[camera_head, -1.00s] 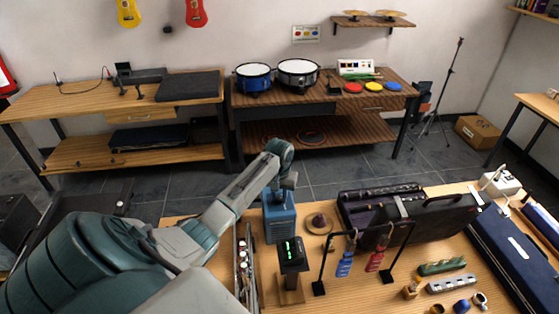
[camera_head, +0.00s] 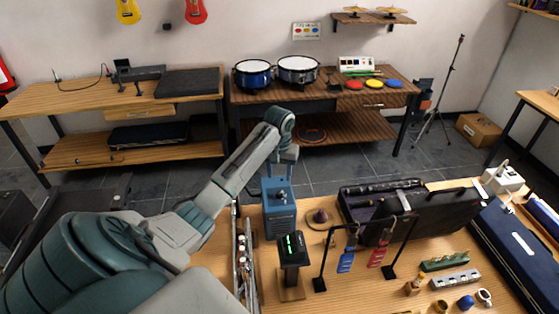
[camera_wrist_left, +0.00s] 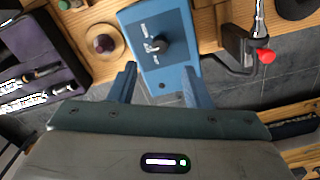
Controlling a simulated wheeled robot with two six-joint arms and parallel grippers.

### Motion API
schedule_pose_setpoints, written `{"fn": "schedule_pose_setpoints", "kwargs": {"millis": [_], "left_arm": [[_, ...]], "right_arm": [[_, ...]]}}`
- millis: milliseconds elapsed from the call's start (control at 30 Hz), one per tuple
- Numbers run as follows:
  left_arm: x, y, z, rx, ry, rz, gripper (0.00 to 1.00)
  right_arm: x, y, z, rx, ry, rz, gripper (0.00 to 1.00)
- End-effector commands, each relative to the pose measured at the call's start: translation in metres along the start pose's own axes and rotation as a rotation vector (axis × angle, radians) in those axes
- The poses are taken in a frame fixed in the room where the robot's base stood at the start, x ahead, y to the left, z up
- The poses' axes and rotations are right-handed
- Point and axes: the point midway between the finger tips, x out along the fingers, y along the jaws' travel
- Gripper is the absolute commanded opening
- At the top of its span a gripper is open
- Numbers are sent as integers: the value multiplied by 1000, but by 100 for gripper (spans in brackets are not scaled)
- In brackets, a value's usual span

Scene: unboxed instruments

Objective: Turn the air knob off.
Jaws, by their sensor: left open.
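The dark air knob (camera_wrist_left: 152,47) sits on the top face of a blue box (camera_wrist_left: 170,18), beside white markings, in the left wrist view. My left gripper (camera_head: 281,168) is above the box. In the left wrist view my left gripper (camera_wrist_left: 159,70) is open, its two blue fingers apart, pointing toward the box and its knob. Nothing is between the fingers. My right gripper is not in view.
A black stand with a green display (camera_head: 290,250) is in front of the box. A round brown object (camera_head: 319,217) lies to its right, near a rack with blue and red tags (camera_head: 346,262). A red-ended metal part (camera_wrist_left: 265,56) shows in the left wrist view.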

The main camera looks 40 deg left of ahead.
Motion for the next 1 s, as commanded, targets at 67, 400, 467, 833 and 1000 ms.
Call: {"fn": "schedule_pose_setpoints", "kwargs": {"millis": [67, 400, 467, 833, 1000], "left_arm": [[-12, 0, -1, 1, 3, 2, 45], [-30, 0, 0, -1, 0, 0, 45], [-30, 0, 0, -1, 0, 0, 45], [-30, 0, 0, -1, 0, 0, 45], [-30, 0, 0, 0, -1, 0, 45]], "right_arm": [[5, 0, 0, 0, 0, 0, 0], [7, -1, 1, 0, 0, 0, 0], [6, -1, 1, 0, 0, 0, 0], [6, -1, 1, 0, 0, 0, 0], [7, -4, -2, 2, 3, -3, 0]]}}
